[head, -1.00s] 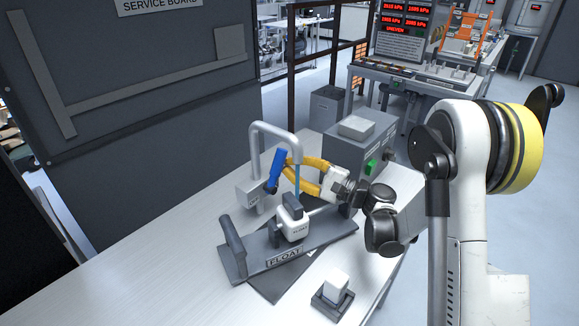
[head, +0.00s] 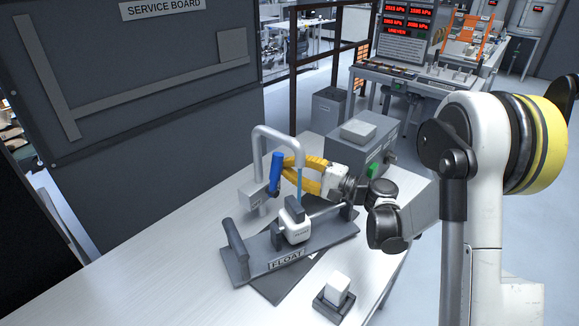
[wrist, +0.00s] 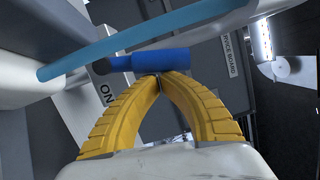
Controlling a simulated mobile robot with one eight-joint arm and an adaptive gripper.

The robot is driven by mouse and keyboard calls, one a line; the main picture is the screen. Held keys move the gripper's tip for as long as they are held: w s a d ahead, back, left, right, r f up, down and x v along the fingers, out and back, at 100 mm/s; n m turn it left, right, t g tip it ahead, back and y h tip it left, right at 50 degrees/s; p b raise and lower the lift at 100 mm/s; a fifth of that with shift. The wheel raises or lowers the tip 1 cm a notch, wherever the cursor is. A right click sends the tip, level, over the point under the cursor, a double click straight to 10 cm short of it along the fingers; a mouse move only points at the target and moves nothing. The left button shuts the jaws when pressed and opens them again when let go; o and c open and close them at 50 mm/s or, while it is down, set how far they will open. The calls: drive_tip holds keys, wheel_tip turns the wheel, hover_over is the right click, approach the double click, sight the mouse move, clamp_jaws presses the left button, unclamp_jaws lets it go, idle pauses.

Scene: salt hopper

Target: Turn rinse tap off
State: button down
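The rinse tap (head: 257,150) is a grey bent pipe rising from a small box and curving over to a spout. A blue stream (head: 299,184) runs from the spout, and it also crosses the wrist view (wrist: 140,44). The blue lever (head: 275,172) hangs nearly upright beside the tap box; in the wrist view the lever (wrist: 152,62) lies across my fingertips, near an "ON" label (wrist: 106,93). My gripper (head: 285,171) has yellow fingers whose tips meet (wrist: 159,78). The tips are at the lever, seemingly touching it, not around it.
A white float block (head: 296,231) sits under the spout on a dark fixture marked FLOAT (head: 258,262). A grey box with a green button (head: 373,171) stands behind my wrist. A small white block in a dark holder (head: 335,290) is at the front. The table's left side (head: 150,270) is clear.

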sight(279, 168)
drive_tip(key=s+a+n, duration=0.1)
drive_tip(key=r+n, duration=0.1)
drive_tip(key=n, duration=0.1)
drive_tip(key=shift+s+a+r+n+h+p, duration=0.15)
drive_tip(key=shift+s+a+n+h+p, duration=0.15)
drive_tip(key=shift+s+a+h+p, duration=0.1)
drive_tip(key=shift+s+a+r, duration=0.1)
drive_tip(key=shift+s+a, duration=0.1)
drive_tip(key=shift+s, duration=0.15)
idle(0.4)
